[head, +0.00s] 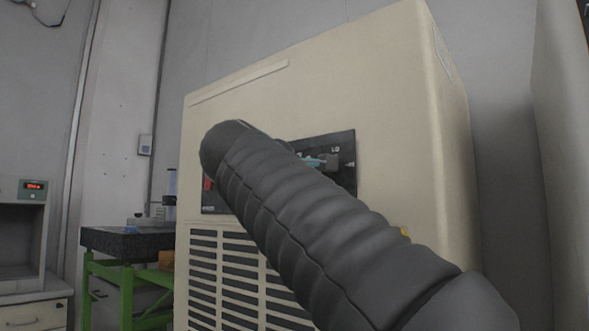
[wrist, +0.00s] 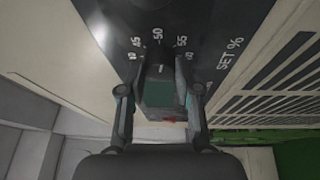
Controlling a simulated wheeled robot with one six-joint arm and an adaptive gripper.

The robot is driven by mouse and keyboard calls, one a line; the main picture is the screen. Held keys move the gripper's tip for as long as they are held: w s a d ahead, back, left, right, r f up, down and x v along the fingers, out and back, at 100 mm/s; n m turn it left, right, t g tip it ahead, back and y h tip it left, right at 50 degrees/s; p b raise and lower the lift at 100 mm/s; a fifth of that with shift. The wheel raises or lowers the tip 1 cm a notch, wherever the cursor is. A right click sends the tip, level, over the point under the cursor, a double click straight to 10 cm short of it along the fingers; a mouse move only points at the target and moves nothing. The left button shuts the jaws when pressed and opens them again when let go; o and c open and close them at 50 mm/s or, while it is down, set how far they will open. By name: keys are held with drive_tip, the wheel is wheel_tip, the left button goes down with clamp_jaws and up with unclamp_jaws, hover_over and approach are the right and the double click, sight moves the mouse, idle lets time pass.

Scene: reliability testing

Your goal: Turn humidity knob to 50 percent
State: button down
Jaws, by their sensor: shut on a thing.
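The humidity knob (wrist: 159,73) is a dark knob on a black dial panel (wrist: 215,25), seen in the wrist view. My gripper (wrist: 160,66) is shut on it, with one finger on each side. The dial shows white numbers from 40 to 60 and the words SET %. A small white mark on the knob points toward the 50, nearly in line with it. In the head view the black panel (head: 345,148) is on the front of the beige machine (head: 385,80). My dark arm covers much of the panel there and hides the knob.
A slatted vent (head: 205,275) is below the panel. A green-framed table (head: 125,270) with a dark top stands to the left. A white cabinet (head: 20,255) with a red display is at the far left. Another beige unit stands at the right edge.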

drive_tip(key=shift+r+n+g, duration=0.15)
drive_tip(key=shift+n+g, duration=0.15)
drive_tip(key=shift+n, duration=0.9)
drive_tip(key=c, duration=0.8)
unclamp_jaws()
drive_tip(key=v, duration=1.2)
drive_tip(key=shift+r, duration=0.15)
